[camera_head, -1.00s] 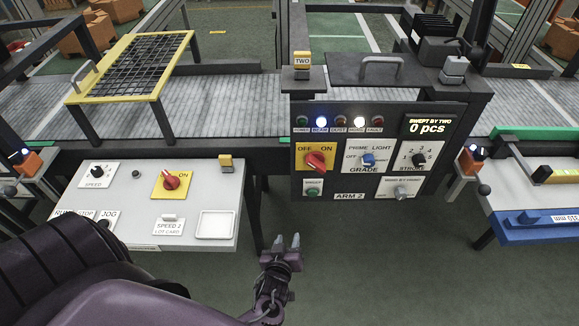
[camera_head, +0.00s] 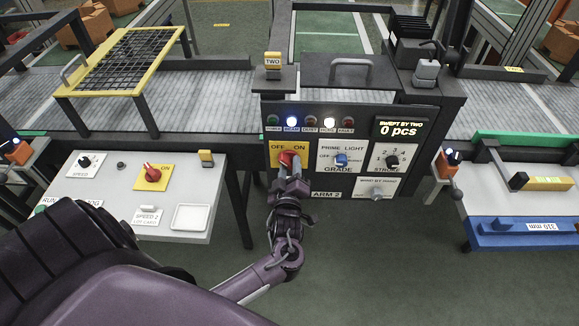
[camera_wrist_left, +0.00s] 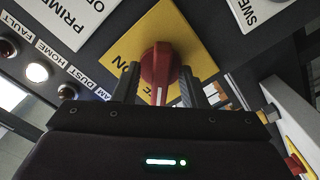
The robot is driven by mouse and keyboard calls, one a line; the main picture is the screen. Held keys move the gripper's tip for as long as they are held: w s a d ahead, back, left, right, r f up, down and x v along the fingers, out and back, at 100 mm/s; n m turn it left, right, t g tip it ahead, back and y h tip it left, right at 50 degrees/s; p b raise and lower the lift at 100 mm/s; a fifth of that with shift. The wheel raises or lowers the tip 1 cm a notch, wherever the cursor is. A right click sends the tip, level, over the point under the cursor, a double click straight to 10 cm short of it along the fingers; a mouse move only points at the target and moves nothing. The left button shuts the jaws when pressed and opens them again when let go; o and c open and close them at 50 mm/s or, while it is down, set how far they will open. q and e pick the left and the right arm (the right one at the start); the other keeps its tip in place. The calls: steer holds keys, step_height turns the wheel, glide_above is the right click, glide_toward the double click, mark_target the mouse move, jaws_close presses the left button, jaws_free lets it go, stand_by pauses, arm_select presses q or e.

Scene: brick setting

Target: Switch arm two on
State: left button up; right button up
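The red OFF/ON knob (camera_head: 286,158) sits on a yellow plate at the upper left of the dark ARM 2 panel (camera_head: 330,195). In the left wrist view the knob (camera_wrist_left: 158,66) stands upright in the picture, a white mark on its lower part. My left gripper (camera_head: 289,172) is at the knob and partly covers it in the head view. In the wrist view its fingers (camera_wrist_left: 159,88) are apart, one on each side of the knob, with a narrow gap seen beside it. Contact cannot be told. My right gripper is not in view.
The panel also holds a blue GRADE knob (camera_head: 341,159), a black STROKE knob (camera_head: 392,161) and a silver knob (camera_head: 377,194). Two lamps above glow; the display (camera_head: 401,128) reads 0 pcs. A white desk (camera_head: 100,190) with another red knob (camera_head: 152,172) stands left.

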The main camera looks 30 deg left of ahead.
arm_select(q)
steer(key=shift+c, duration=0.5)
jaws_close()
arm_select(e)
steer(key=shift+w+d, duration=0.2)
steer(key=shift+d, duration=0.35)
arm_select(q)
steer(key=shift+m, duration=0.4)
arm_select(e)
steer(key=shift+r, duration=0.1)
arm_select(q)
steer(key=m+p, duration=0.1)
steer(key=m, duration=0.3)
steer(key=shift+a, duration=0.1)
steer(key=m+p, duration=0.1)
steer(key=m, duration=0.3)
steer(key=m+p, duration=0.2)
steer(key=m, duration=0.2)
steer(key=shift+s+a+m, duration=0.1)
steer(key=shift+m, duration=0.2)
steer(key=shift+m+p, duration=0.8)
steer(key=shift+m, duration=1.5)
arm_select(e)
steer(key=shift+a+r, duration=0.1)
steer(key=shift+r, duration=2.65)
